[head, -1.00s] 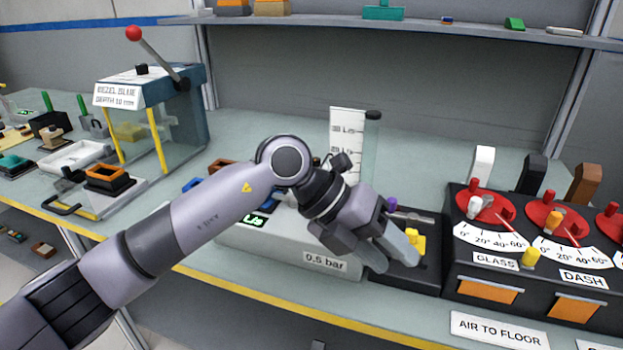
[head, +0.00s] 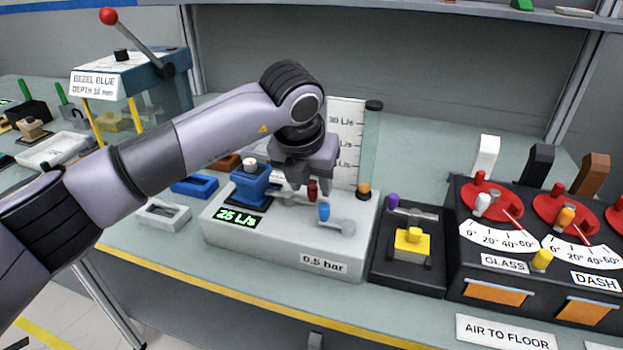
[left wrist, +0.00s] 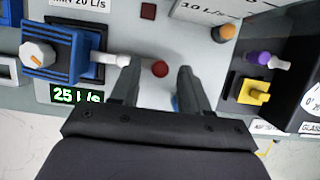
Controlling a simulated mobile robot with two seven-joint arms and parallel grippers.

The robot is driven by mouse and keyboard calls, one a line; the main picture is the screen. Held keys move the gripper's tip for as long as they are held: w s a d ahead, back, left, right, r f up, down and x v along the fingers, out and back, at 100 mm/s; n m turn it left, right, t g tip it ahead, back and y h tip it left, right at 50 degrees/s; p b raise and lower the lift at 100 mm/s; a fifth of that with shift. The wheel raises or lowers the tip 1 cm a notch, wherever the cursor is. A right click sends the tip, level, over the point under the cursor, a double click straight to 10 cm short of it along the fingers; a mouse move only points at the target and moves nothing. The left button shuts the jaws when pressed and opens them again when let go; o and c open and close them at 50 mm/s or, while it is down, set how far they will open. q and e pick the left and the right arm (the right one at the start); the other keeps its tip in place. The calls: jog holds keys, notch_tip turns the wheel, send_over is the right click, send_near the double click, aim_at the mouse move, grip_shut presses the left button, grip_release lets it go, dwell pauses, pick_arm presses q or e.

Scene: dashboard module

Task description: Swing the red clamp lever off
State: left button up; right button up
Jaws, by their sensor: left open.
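In the head view my left gripper (head: 303,182) points down just over the lever. I cannot tell how far down the fingers reach beside the knob. My right gripper is not in view.
A lever with a blue knob (head: 323,211) sits close in front of the red one. An orange knob (head: 363,191) and a clear gauge tube (head: 371,145) stand behind right. A black fixture with a yellow block (head: 412,244) and purple knob (head: 393,201) is to the right.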

pick_arm(q)
jog(key=shift+w+d+f, duration=0.1)
jog(key=shift+w+f, duration=0.05)
jog(key=shift+f, duration=0.35)
grip_shut()
